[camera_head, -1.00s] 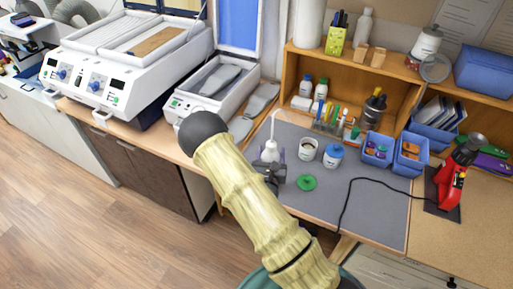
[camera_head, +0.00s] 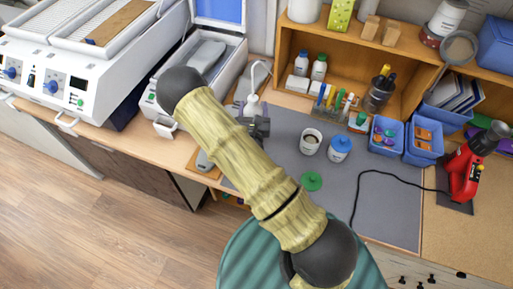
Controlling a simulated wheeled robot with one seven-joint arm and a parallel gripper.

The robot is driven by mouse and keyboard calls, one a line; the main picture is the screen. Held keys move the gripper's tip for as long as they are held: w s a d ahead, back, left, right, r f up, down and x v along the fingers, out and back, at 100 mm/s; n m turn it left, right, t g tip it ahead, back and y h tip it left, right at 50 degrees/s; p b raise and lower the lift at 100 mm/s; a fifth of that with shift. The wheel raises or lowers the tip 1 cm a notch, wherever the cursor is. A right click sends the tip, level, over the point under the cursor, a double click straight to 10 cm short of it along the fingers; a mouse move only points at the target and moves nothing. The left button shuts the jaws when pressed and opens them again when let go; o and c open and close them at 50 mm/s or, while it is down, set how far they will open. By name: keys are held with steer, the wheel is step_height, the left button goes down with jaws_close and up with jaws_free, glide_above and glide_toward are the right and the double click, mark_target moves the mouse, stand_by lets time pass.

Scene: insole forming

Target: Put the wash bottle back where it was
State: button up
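The white wash bottle (camera_head: 252,104), with its bent spout, is upright near the back left of the grey work mat (camera_head: 385,218). My gripper (camera_head: 257,126) is at the bottle's near side, shut on it as far as I can see. The fingertips are small and dark, and the gripper and my arm hide the bottle's lower part. I cannot tell whether its base touches the surface or hangs above it.
Right of the bottle stand an open white jar (camera_head: 310,142) and a blue-lidded jar (camera_head: 339,149). A green lid (camera_head: 311,181) lies nearer. The wooden shelf (camera_head: 299,47) rises behind; the insole press (camera_head: 206,72) is left. A black cable (camera_head: 372,172) crosses the mat.

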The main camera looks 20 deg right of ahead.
mark_target(256, 104)
steer(key=shift+r, duration=0.15)
steer(key=shift+r+h, duration=0.2)
steer(key=shift+h, duration=0.1)
steer(key=r+m+g+h+b, duration=0.1)
steer(key=h, duration=0.1)
steer(key=d+r+m+g+h+b, duration=0.1)
steer(key=r+m+h, duration=0.1)
steer(key=s+d+r+m+g+h+b, duration=0.1)
steer(key=m+g+h, duration=0.1)
steer(key=shift+r+b, duration=0.3)
steer(key=shift+r, duration=0.05)
steer(key=s+m+g+h+b, duration=0.3)
steer(key=s+m+g+h, duration=0.2)
steer(key=g, duration=0.3)
steer(key=shift+s+a+r+m+h, duration=0.25)
steer(key=shift+s+r+m+h, duration=0.05)
steer(key=shift+s+m, duration=0.5)
steer(key=shift+w+f+p, duration=0.1)
steer(key=shift+f+p, duration=0.3)
steer(key=shift+f, duration=2.55)
steer(key=shift+f+p, duration=0.4)
steer(key=shift+f, duration=1.65)
